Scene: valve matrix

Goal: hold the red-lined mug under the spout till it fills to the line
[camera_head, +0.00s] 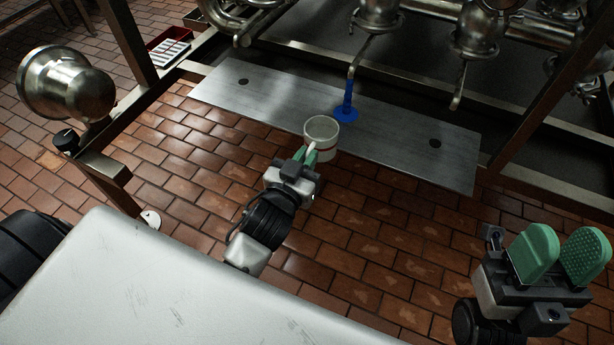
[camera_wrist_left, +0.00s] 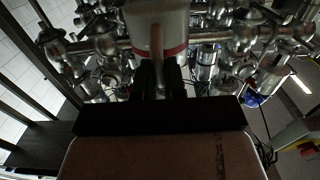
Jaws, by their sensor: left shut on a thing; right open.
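The red-lined mug (camera_head: 327,137) is a pale cup with a red band low on its side. My left gripper (camera_head: 308,155) is shut on its handle; the left wrist view shows the mug (camera_wrist_left: 174,22) upright between the fingers. Blue liquid (camera_head: 348,93) runs from the middle spout (camera_head: 357,56) and spreads in a blue patch on the metal plate (camera_head: 270,98). The mug is in front and left of this stream, apart from it. Its visible inside looks pale, with no blue showing. My right gripper (camera_head: 563,256) is open and empty at lower right.
Another spout (camera_head: 459,88) hangs to the right of the running one, with pipes and valves behind. A red tray (camera_head: 170,48) sits at the upper left. A frame post (camera_head: 130,40) stands left of the plate. Brick floor is open in front of the plate.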

